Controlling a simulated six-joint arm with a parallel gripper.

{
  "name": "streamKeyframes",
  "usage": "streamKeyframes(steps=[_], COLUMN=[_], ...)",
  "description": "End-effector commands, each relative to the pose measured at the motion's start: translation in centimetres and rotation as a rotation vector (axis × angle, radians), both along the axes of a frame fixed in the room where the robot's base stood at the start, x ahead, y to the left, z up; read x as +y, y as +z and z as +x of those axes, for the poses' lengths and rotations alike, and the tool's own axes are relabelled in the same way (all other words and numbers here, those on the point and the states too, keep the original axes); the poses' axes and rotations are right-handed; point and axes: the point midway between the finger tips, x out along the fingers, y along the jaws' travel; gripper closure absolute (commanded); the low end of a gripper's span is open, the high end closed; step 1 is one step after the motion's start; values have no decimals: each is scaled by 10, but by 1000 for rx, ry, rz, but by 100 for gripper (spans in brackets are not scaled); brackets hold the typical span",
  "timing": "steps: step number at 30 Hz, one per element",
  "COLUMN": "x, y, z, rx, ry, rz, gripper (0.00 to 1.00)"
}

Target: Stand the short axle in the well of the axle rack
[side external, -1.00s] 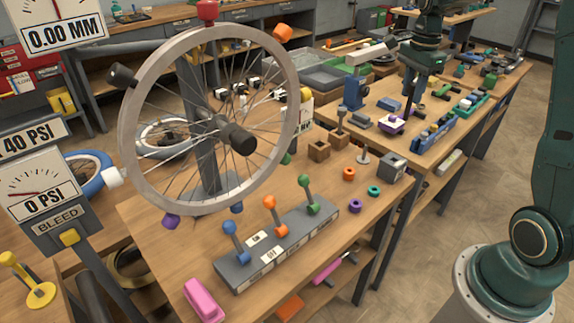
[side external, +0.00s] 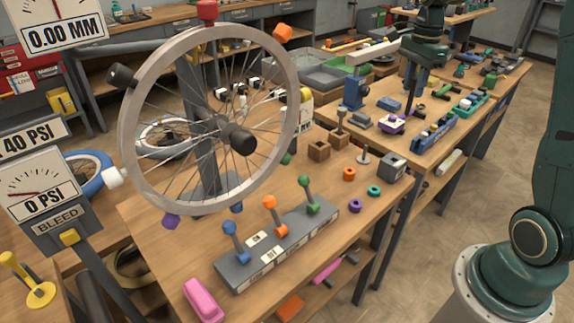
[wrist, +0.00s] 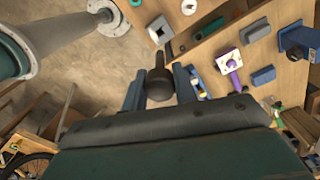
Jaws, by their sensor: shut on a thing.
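My gripper (wrist: 159,88) is shut on a dark rod with a rounded, thicker end, which I take to be the short axle (wrist: 157,82). It points away from the wrist between the two fingers. In the side view my gripper (side external: 408,82) is above the far bench, and the held part is hard to make out. A long blue holder (side external: 432,132) with several slots lies on that bench and may be the axle rack; no label confirms it. Part of it shows beside the right finger in the wrist view (wrist: 198,87). Its well cannot be made out.
A purple part with a white plate (side external: 392,122) sits left of the blue holder. A grey block with a dark opening (side external: 392,168) stands at the near bench's corner. A blue stand (side external: 354,92) is left of my gripper. The spoked wheel (side external: 130,120) rises over the near bench.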

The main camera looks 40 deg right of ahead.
Motion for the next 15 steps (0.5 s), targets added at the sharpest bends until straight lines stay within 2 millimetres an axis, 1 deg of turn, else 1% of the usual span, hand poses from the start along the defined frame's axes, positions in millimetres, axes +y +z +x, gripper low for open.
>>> streamKeyframes(steps=[15], x=[0], y=[19], z=[0], rx=[-1], ry=[0], rz=[0], gripper=[97])
